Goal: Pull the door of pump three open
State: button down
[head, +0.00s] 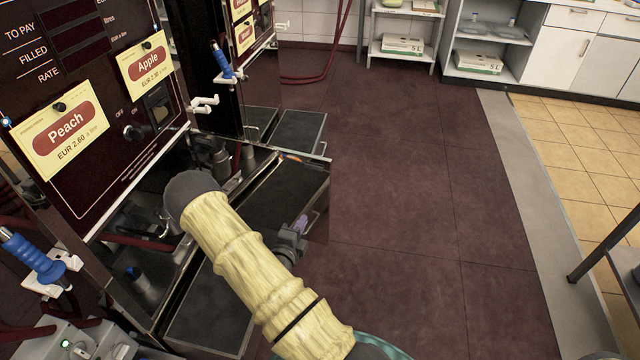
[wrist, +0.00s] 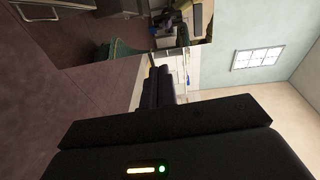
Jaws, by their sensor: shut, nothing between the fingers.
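A dark pump front (head: 95,110) with yellow Peach and Apple price cards stands at the left in the head view. A second pump front (head: 250,25) with yellow cards stands behind it. No pump number is readable, so I cannot tell which is pump three or make out its door. White hooks (head: 204,104) stick out beside the nearer panel. My yellow-sleeved arm crosses in front of the lower pump parts and hides some of them. In the wrist view my gripper (wrist: 155,72) has its dark fingers together and empty, pointing into the room, with no pump door at them.
Dark flat trays (head: 290,190) jut out low in front of the pumps. Blue-handled nozzles (head: 222,60) and red hoses (head: 330,55) hang nearby. The dark red floor (head: 400,190) is clear to the right. Shelves and white cabinets (head: 560,55) line the back.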

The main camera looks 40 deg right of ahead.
aim_at(323, 184)
jog(key=shift+s+d+r+m+h, duration=0.1)
jog(key=shift+s+r+m+h, duration=0.1)
jog(key=shift+r+m+h, duration=0.1)
jog(key=x, duration=1.4)
jog(key=shift+r, duration=0.15)
